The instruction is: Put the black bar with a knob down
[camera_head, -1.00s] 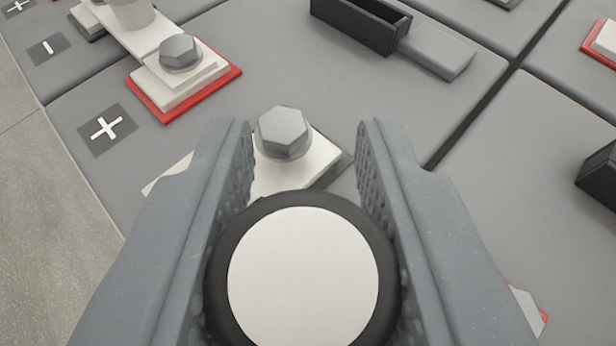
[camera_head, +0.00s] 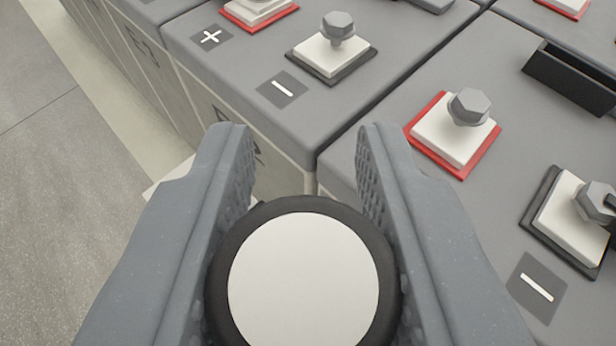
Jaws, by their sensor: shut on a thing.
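My gripper (camera_head: 304,150) is shut on a round knob (camera_head: 303,275) with a black rim and a flat white top. The knob sits between the two grey fingers at the bottom middle of the head view. The bar under the knob is mostly hidden by the knob and fingers. A small pale flat piece (camera_head: 168,181) shows beside the left finger and looks like part of what I hold. The knob is over the side edge of the battery row, near the gap between two batteries; its height above them is hard to tell.
Grey batteries carry bolted terminals: one on a black pad (camera_head: 330,58), one on a red pad (camera_head: 455,130) right of my gripper, and another black-padded one (camera_head: 570,218) at the right edge. A black open holder (camera_head: 570,78) stands upper right. Bare grey floor (camera_head: 70,230) lies left.

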